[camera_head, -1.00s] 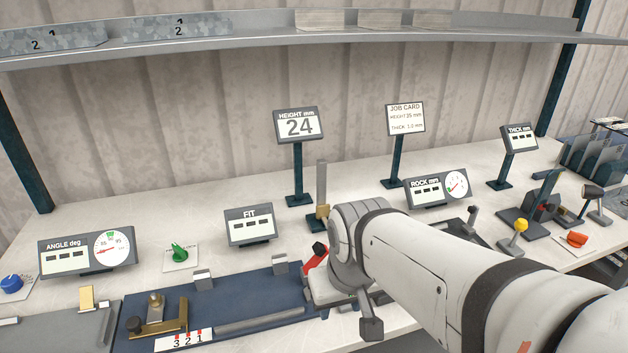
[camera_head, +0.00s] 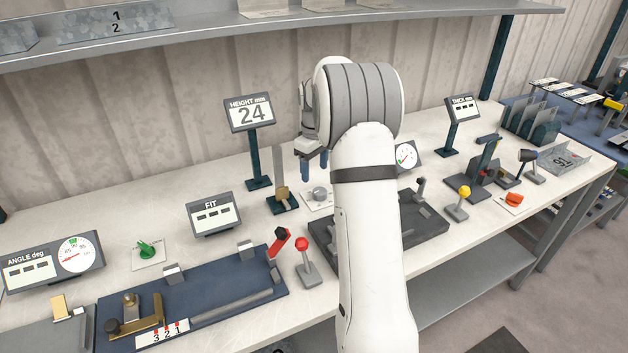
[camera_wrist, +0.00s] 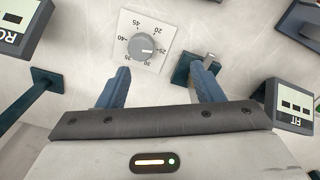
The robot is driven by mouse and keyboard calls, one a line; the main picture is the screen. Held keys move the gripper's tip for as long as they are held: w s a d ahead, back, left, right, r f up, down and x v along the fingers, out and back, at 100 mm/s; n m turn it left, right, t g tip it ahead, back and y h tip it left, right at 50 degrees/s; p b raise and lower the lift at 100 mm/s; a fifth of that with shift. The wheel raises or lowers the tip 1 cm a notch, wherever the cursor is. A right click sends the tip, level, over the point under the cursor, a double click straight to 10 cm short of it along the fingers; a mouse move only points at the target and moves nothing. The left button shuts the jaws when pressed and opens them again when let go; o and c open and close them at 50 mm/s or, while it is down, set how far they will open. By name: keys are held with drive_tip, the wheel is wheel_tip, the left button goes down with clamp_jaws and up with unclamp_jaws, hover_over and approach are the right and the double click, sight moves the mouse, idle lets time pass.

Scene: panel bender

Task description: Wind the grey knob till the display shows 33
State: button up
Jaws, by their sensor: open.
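The grey knob (camera_head: 319,194) sits on a white plate on the bench, right of the brass-based height post. In the wrist view the knob (camera_wrist: 142,46) is round, on a dial plate marked from about 20 to 45, with its pointer near 25. The height display (camera_head: 250,113) reads 24. My gripper (camera_head: 314,168) is above and slightly behind the knob. Its two blue fingers (camera_wrist: 161,80) are open and apart, with the knob beyond their tips, roughly between them and untouched. The job card is hidden behind my arm in the head view.
The brass-based post (camera_head: 282,194) stands close left of the knob. A red-handled lever (camera_head: 279,241) and a red ball lever (camera_head: 304,257) are nearer the front. The FIT display (camera_head: 214,214) is to the left. A dark fixture (camera_head: 425,222) lies right, partly behind my arm.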

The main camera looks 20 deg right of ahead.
sight(319, 190)
drive_tip(key=shift+n, duration=0.3)
drive_tip(key=w+d+f, duration=0.2)
drive_tip(key=shift+w+d+f, duration=0.2)
drive_tip(key=shift+d+f, duration=0.1)
drive_tip(key=shift+d, duration=0.05)
wheel_tip(319, 190, down, 8)
drive_tip(key=shift+r+p, duration=0.1)
drive_tip(key=shift+p, duration=0.8)
drive_tip(key=c, duration=1)
